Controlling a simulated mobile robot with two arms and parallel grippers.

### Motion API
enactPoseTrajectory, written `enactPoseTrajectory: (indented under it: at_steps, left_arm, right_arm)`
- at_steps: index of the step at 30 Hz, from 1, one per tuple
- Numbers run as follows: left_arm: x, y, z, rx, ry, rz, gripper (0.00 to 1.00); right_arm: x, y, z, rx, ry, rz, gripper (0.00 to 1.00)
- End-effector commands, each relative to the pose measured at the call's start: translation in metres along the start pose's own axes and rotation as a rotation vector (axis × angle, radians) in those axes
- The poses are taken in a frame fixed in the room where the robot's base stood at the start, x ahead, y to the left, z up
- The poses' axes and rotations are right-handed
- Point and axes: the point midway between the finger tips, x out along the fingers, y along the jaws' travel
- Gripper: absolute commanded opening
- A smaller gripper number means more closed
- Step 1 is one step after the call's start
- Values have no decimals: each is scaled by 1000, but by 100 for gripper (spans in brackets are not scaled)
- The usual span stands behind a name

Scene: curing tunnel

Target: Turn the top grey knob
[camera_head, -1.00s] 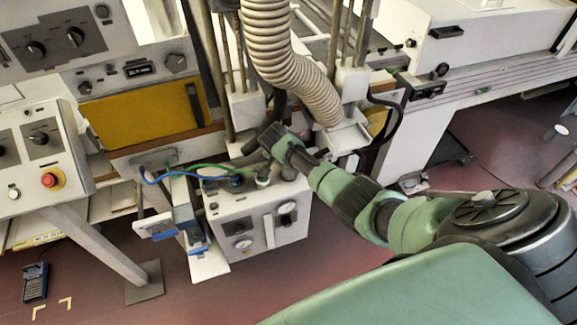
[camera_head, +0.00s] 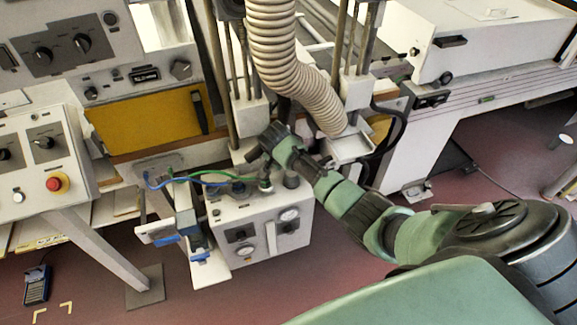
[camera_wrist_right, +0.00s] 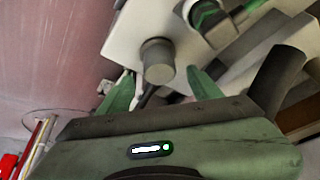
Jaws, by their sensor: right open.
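The grey knob (camera_head: 291,180) is a short round cylinder on top of a white control box (camera_head: 262,250). In the right wrist view the knob (camera_wrist_right: 157,60) stands on a pale surface. My right gripper (camera_wrist_right: 159,74) is open, with its two green fingers apart on either side of the knob in the picture. Contact cannot be made out. In the head view my right gripper (camera_head: 264,150) is above the box's back edge, its fingers mostly hidden. My left gripper is out of view.
Green and blue hoses (camera_head: 205,177) connect to fittings beside the knob. A ribbed beige duct (camera_head: 290,70) hangs behind the wrist. A panel with a red button (camera_head: 57,183) stands at left. The red floor (camera_head: 330,265) in front of the box is clear.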

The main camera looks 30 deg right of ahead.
Motion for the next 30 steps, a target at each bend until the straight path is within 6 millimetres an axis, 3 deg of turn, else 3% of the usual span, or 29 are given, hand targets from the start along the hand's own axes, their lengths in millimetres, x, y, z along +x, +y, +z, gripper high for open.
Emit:
enactPoseTrajectory:
  at_steps: [9,25,28,30]
  left_arm:
    - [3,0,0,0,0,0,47]
    - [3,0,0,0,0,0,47]
    - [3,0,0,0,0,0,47]
    - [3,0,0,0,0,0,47]
  right_arm:
    - [-30,1,0,1,0,1,64]
    - [-32,0,0,-1,0,1,64]
    - [-31,3,10,-33,-7,-7,64]
    - [-30,8,30,-93,-19,-22,64]
